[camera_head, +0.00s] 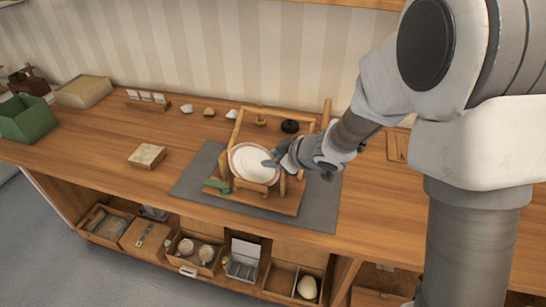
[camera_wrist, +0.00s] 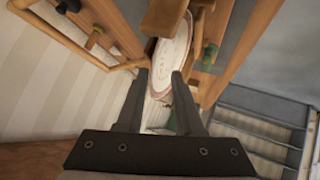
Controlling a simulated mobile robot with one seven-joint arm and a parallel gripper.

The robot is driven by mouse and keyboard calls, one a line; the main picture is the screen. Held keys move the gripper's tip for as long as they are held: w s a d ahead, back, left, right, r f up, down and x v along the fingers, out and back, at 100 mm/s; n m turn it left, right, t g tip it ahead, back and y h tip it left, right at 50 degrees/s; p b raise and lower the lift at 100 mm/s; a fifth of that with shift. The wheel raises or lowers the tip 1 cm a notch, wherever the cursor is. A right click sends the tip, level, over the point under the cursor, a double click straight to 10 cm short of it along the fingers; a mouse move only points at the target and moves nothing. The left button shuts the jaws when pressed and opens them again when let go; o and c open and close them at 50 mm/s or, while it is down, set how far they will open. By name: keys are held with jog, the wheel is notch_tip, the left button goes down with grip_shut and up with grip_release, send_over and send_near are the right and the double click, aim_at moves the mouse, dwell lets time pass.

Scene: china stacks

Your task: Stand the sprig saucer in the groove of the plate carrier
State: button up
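The sprig saucer (camera_head: 254,164), pale with a reddish-brown rim, stands on edge in the wooden plate carrier (camera_head: 286,206), its face toward the head camera. In the wrist view the saucer (camera_wrist: 172,52) is seen nearly edge-on between the carrier's wooden bars (camera_wrist: 205,40). My gripper (camera_head: 276,160) is at the saucer's right edge in the head view. In the wrist view its two fingers (camera_wrist: 160,78) are apart, on either side of the saucer's near edge, with a gap at the left finger. The groove under the saucer is mostly hidden.
The carrier stands on a grey mat (camera_head: 196,172) on the wooden counter. A dark round object (camera_head: 290,126) is behind it. A small box (camera_head: 147,156) and a green bin (camera_head: 28,119) are to the left. The counter between box and mat is clear.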

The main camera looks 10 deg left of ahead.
jog(key=shift+d, duration=0.1)
jog(key=shift+p+v, duration=2.95)
jog(key=shift+v, duration=5.75)
jog(key=w+d+r+m+t+h, duration=0.3)
jog(key=d+r+m+t+h, duration=0.15)
jog(key=d+r, duration=0.35)
jog(key=s+d+r+m+g+h, duration=0.1)
jog(key=s+d+m+h, duration=0.15)
jog(key=d, duration=0.25)
jog(key=s+d+r+m+h, duration=0.2)
jog(key=d+m, duration=0.1)
jog(key=d, duration=0.1)
jog(key=s+m+g, duration=0.1)
jog(key=s, duration=0.4)
jog(key=s+a+m+g+y, duration=0.1)
jog(key=s+m+g, duration=0.1)
jog(key=s, duration=0.3)
jog(key=s+m+g, duration=0.1)
jog(key=s, duration=0.4)
jog(key=shift+a+f+m, duration=0.2)
jog(key=shift+a+m, duration=0.1)
jog(key=shift+a, duration=0.1)
